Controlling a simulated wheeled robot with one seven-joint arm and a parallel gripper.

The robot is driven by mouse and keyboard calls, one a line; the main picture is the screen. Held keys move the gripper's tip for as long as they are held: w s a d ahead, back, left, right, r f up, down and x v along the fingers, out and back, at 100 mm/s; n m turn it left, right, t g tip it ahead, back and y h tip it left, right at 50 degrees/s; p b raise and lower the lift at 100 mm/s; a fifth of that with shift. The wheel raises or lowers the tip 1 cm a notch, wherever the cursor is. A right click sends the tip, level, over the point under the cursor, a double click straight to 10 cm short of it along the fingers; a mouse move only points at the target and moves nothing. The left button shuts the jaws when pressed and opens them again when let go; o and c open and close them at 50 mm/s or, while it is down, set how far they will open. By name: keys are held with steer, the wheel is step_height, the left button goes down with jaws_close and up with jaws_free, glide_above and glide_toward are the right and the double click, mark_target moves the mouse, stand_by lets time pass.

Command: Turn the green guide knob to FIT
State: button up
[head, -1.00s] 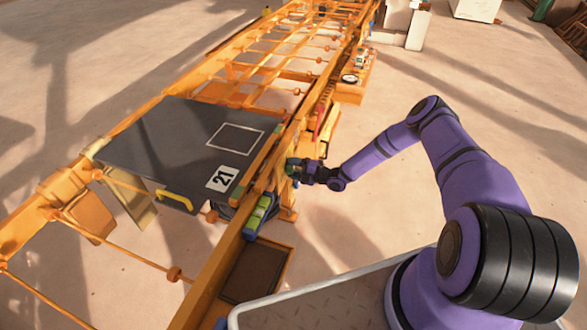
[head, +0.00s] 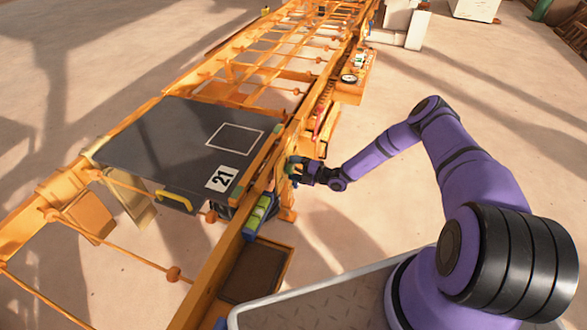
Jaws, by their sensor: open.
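My gripper (head: 291,169) is at the side rail of the orange frame, at the end of my purple arm. Its fingers are small and dark in the head view, and I see them open. A small green patch shows at the fingertips, which is likely the green guide knob (head: 291,167). The gripper covers most of it, so I cannot tell its pointer position, any FIT mark, or whether the fingers touch it.
A dark plate (head: 175,150) marked 21, with a yellow handle (head: 175,201), lies across the orange frame (head: 215,275). A green and blue device (head: 257,217) sits on the rail just below my gripper. A dark tray (head: 252,272) is nearer.

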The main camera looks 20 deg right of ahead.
steer(key=v, duration=1)
steer(key=shift+d, duration=0.2)
steer(key=shift+s, duration=0.15)
